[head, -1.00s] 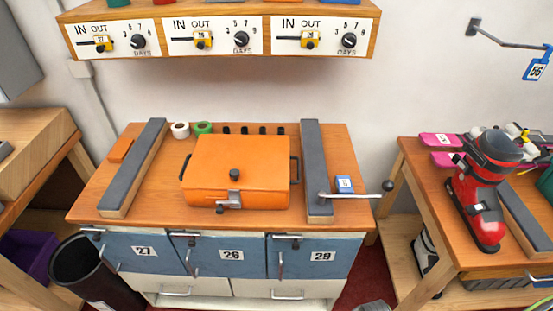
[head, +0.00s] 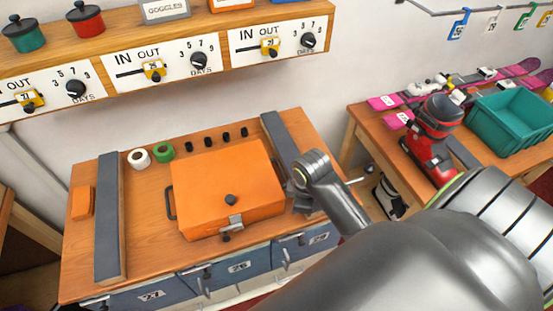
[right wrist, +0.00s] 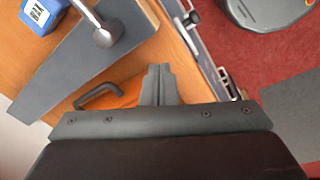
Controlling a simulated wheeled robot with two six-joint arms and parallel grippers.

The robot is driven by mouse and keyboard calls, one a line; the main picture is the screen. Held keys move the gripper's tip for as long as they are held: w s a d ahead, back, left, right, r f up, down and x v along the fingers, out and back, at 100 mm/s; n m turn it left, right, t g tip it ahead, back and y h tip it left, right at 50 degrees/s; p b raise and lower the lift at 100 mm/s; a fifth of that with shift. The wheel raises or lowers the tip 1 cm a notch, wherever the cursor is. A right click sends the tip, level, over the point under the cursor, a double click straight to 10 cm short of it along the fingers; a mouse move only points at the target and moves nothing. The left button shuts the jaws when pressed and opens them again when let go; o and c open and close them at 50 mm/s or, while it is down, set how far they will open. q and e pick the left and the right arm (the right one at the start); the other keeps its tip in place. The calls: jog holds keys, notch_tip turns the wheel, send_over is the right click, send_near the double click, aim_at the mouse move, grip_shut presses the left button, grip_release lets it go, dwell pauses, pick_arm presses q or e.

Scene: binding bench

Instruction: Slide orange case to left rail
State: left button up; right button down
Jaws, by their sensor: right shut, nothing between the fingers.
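The orange case (head: 225,185) lies flat on the wooden bench between two grey-topped rails. Its latch faces the front and a dark handle shows on its left side. The left rail (head: 109,220) stands apart from it, with bare wood between them. My right gripper (head: 299,197) is at the case's right side, partly hidden by my own wrist. In the right wrist view its fingers (right wrist: 158,82) are shut and empty, beside the case's dark side handle (right wrist: 96,94) and a sliver of orange. I cannot tell whether they touch the case. My left gripper is not in view.
The right rail (head: 283,137) stands close to the case's right side. White tape (head: 139,158) and green tape (head: 162,150) lie behind the case's left corner. A small orange block (head: 82,203) lies left of the left rail. A blue wax block (right wrist: 40,13) is near the right rail.

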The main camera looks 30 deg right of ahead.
aim_at(286, 184)
jog(key=w+r+n+g, duration=0.1)
jog(key=w+r+n, duration=0.2)
jog(key=w+n, duration=0.35)
jog(key=shift+m, duration=0.45)
jog(key=f+b, duration=0.1)
jog(key=w+f+b, duration=0.1)
jog(key=f+b, duration=0.1)
jog(key=d+f+b, duration=0.1)
jog(key=f+b, duration=0.1)
jog(key=shift+w, duration=0.35)
jog(key=shift+f, duration=2.35)
